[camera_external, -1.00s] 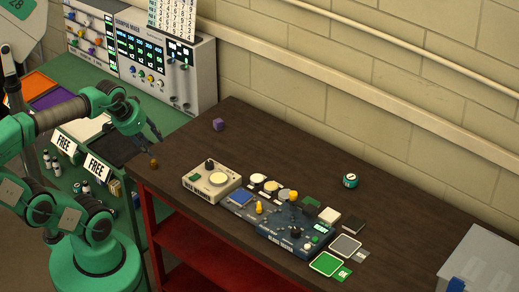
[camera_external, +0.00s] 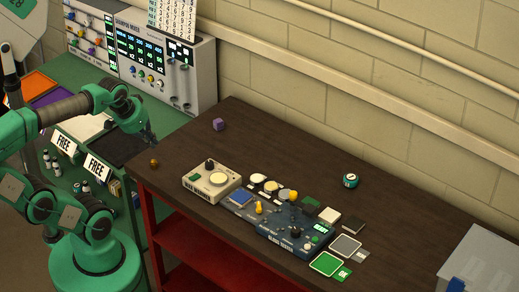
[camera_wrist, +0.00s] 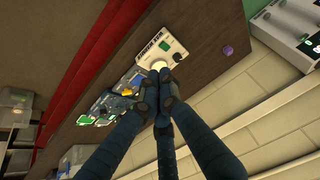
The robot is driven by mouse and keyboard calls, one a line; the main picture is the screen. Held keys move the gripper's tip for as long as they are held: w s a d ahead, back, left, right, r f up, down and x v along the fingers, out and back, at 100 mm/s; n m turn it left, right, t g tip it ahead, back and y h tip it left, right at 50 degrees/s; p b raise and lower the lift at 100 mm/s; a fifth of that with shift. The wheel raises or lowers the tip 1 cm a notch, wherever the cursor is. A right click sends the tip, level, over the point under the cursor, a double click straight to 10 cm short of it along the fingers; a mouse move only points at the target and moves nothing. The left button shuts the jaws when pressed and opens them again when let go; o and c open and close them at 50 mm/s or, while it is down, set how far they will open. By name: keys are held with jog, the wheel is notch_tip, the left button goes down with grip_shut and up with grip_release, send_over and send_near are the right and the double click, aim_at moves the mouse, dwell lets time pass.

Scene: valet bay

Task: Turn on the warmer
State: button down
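The warmer appears to be the cream box (camera_external: 211,181) near the table's front left edge. It has a black knob (camera_external: 209,163), a round pale plate and a small green patch. The same box shows at the top middle of the wrist view (camera_wrist: 160,42), with lettering along one side that is hard to read. My gripper (camera_external: 151,138) is in the air to the upper left of the box, apart from it. In the wrist view its dark fingers (camera_wrist: 160,85) come together at the tips, hold nothing visible, and overlap part of the round plate.
A blue panel (camera_external: 267,238) with buttons and small parts stands right of the box.

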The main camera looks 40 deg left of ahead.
jog(key=w+f+m+g+h+p, duration=0.1)
jog(key=w+f+m+g+p, duration=0.2)
jog(key=w+m+p, duration=0.4)
jog(key=w+a+f+m+g+h+p, duration=0.1)
jog(key=w+f+m+g+h+p, duration=0.1)
jog(key=w+f+m+p, duration=0.3)
jog(key=w+m+g+p, duration=0.1)
jog(key=w+m+p, duration=0.2)
jog(key=w+m, duration=0.2)
jog(key=shift+a+m, duration=0.3)
dwell(0.3)
jog(key=shift+f, duration=0.15)
send_over(195, 178)
jog(key=f, duration=1.1)
jog(key=shift+w+a+f, duration=0.1)
jog(key=shift+a+f, duration=0.15)
jog(key=shift+a, duration=0.15)
jog(key=shift+f, duration=1)
jog(key=shift+f+b, duration=0.15)
jog(key=shift+b, duration=0.4)
